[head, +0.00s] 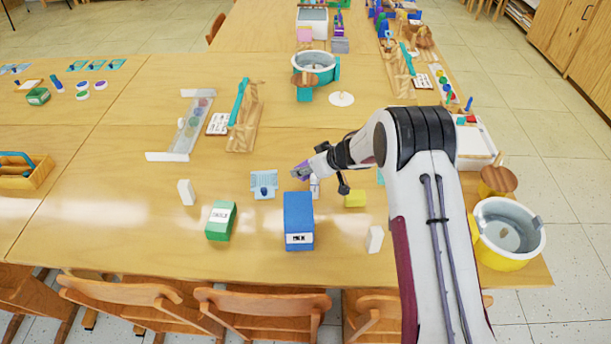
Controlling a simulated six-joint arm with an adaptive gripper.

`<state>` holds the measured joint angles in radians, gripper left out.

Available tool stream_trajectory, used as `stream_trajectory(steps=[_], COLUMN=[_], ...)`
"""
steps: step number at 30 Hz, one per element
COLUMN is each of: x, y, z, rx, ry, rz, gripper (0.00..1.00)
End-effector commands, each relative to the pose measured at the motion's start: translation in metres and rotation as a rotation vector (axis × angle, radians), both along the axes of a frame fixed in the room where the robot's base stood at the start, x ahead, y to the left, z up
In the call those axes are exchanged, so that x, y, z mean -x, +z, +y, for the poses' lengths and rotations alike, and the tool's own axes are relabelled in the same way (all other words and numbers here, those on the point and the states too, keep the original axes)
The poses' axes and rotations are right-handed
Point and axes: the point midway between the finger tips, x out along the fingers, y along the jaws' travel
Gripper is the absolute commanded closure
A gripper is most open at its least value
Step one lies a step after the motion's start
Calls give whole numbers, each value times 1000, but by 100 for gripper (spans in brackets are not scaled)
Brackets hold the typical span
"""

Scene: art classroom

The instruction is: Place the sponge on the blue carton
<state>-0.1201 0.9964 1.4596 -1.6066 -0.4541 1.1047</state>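The blue carton (299,217) stands upright on the front part of the table, with a white label low on its near face. My gripper (312,170) is just behind the carton and slightly right of it. A small purple block (300,170) shows at its fingertips; I cannot tell whether it is held or whether it is the sponge. The fingers are too small and partly covered to read their opening. A yellow block (355,199), which is sponge-like, lies on the table right of the carton. Nothing is seen on the carton's top.
A green carton (220,221) stands left of the blue one. White upright blocks (186,192) (375,239) stand on either side. A light-blue item (264,184) lies behind. A yellow-based pot (507,234) is far right. Chairs line the front edge.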

Motion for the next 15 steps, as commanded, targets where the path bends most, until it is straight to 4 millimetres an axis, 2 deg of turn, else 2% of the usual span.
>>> stream_trajectory(steps=[15], x=[0], y=[-37], z=[0], rx=[1], ry=[0], rz=[1], gripper=[70])
